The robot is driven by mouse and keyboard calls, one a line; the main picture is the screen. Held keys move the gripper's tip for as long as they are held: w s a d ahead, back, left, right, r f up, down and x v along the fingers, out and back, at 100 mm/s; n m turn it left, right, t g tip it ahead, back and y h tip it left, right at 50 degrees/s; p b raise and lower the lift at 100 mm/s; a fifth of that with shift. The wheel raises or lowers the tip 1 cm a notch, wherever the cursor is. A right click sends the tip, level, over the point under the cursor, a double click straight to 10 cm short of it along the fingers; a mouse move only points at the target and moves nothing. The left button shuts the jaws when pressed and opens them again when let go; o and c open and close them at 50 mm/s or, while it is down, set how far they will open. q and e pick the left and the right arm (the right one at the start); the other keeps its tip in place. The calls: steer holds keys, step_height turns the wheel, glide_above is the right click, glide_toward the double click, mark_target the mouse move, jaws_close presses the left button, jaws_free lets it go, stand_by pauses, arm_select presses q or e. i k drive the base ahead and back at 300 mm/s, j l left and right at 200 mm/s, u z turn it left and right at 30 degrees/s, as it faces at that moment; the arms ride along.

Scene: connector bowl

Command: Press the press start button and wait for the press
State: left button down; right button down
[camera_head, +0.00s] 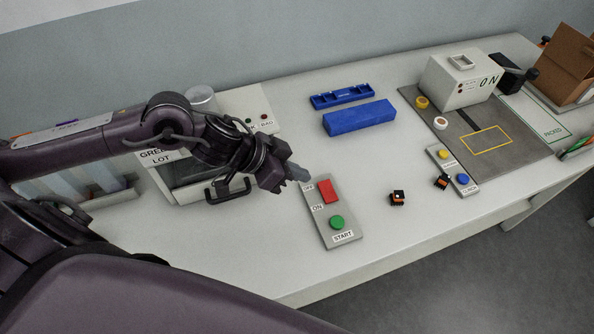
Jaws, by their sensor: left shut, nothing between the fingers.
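The grey control panel (320,232) lies on the table in the middle of the head view. It carries a green button (336,222) marked START at its near end and a red switch (329,190) beside the OFF and ON labels. My left gripper (303,174) is shut and empty. Its tips are just beyond the panel's far left corner in the picture, apart from the green button. A white machine (445,84) marked ON stands at the back right; I cannot tell whether it is the press. My right gripper is not in view.
A white unit with a black handle (228,190) stands left of the panel, partly behind my arm. A blue tray (342,95) and blue block (359,117) lie behind. Small orange-black parts (397,198) and a two-button panel (455,170) lie right. The near table edge is clear.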

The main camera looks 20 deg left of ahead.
mark_target(337, 222)
steer(key=k+l, duration=0.3)
steer(key=k, duration=0.15)
steer(key=k+l, duration=0.3)
steer(key=k, duration=0.15)
steer(key=k+l, duration=0.25)
steer(key=k, duration=0.25)
